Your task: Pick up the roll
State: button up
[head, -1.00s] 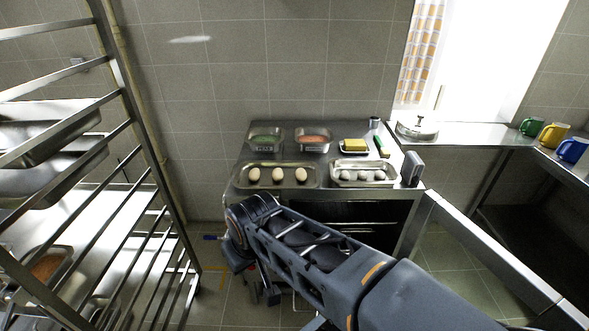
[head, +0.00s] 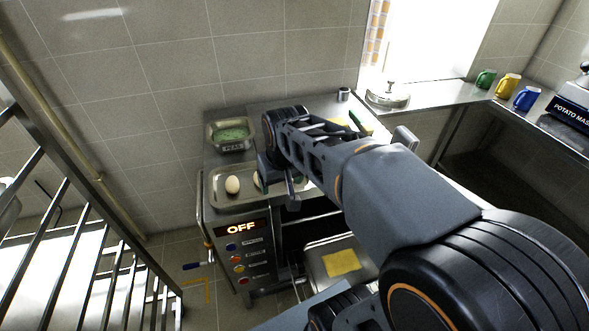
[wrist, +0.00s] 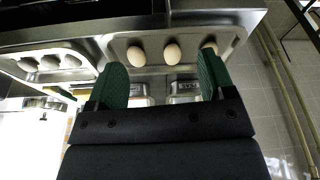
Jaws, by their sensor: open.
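Three pale tan, egg-shaped rolls lie in a row on a metal tray (head: 215,200) on top of the oven. In the head view the leftmost roll (head: 232,184) is clear, another (head: 257,180) is partly covered, and my arm hides the third. In the wrist view all three show: the left (wrist: 136,56), middle (wrist: 172,52) and right roll (wrist: 209,47), the last partly behind a finger. My gripper (wrist: 161,80) is open and empty, green fingers wide apart, facing the tray. The left and middle rolls appear between the fingers, with no contact visible.
A peas pan (head: 231,135) stands behind the tray. A second tray (wrist: 50,75) with whitish round pieces lies beside it in the wrist view. The oven panel (head: 241,229) reads OFF. A rack (head: 75,230) stands left; mugs (head: 507,86) stand right.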

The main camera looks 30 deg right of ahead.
jog(key=w+d+m+g, duration=0.1)
jog(key=w+d, duration=0.3)
jog(key=w, duration=0.2)
jog(key=w+d+m, duration=0.1)
jog(key=w+d, duration=0.3)
jog(key=w, duration=0.2)
jog(key=f, duration=0.2)
jog(key=w+f, duration=0.1)
jog(key=f, duration=0.2)
jog(key=w+f, duration=0.1)
jog(key=f, duration=0.1)
jog(key=shift+w+d+f, duration=0.1)
jog(key=shift+d+f, duration=0.3)
jog(key=shift+w+f+p, duration=0.15)
jog(key=shift+f+p, duration=0.05)
jog(key=shift+f, duration=1.3)
jog(key=shift+w+f+p, duration=0.1)
jog(key=shift+f+p, duration=0.1)
jog(key=shift+f, duration=1.3)
jog(key=c, duration=1)
jog(key=shift+r, duration=0.1)
